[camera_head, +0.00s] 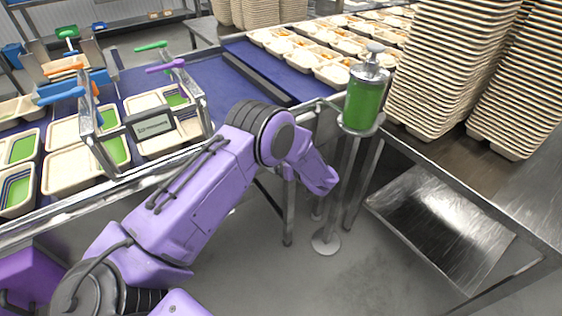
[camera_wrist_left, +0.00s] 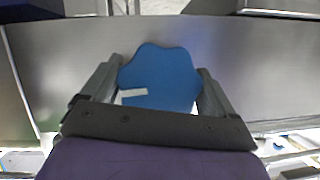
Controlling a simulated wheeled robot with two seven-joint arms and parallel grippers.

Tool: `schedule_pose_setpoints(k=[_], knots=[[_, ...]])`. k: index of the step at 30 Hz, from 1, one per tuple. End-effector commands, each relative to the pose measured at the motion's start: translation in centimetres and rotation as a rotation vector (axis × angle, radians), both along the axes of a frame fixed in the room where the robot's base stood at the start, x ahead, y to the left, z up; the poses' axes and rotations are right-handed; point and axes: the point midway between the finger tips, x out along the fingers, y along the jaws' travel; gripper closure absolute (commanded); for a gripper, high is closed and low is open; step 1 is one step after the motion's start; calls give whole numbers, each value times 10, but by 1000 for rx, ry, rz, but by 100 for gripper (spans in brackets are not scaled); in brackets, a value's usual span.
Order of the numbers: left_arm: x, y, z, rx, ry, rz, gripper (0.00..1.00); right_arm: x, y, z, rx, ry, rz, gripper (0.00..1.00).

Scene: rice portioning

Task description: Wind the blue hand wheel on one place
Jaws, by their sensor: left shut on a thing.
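The blue hand wheel (camera_wrist_left: 165,72) is a lobed blue knob in the left wrist view, with a small pale mark near its lower left. My left gripper (camera_wrist_left: 158,84) is shut on it, with one dark finger on each side of the wheel. Behind the wheel is a flat grey metal face (camera_wrist_left: 250,70). In the head view my purple left arm reaches to the near edge of the conveyor, and I cannot make out the wheel or the fingertips there. My right gripper is in neither view.
A blue conveyor belt (camera_head: 215,82) carries compartment trays (camera_head: 70,172). A small display (camera_head: 152,126) sits on the metal frame. A green-filled dispenser (camera_head: 364,105) stands on a pole right of my arm. Tall tray stacks (camera_head: 440,75) fill the right table.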

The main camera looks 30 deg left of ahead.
Motion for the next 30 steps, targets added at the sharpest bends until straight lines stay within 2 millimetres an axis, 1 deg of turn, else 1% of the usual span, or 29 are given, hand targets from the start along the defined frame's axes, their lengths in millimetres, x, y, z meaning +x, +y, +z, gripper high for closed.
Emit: schedule_pose_setpoints(k=[1,11,12,13,19,22,26,30], knots=[[-2,-1,-3,-2,6,1,43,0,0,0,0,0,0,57],[-2,-1,-3,-2,7,1,43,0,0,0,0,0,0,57],[-2,-1,-3,-2,7,1,9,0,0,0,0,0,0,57],[-2,-1,-3,-3,6,1,0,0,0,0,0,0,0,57],[-1,0,-2,-2,3,1,0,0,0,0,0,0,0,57],[-2,-5,0,-2,2,-1,0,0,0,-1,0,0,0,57],[-9,-27,8,-1,3,-4,0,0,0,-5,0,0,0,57],[-19,-58,21,-2,3,-3,0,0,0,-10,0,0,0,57]])
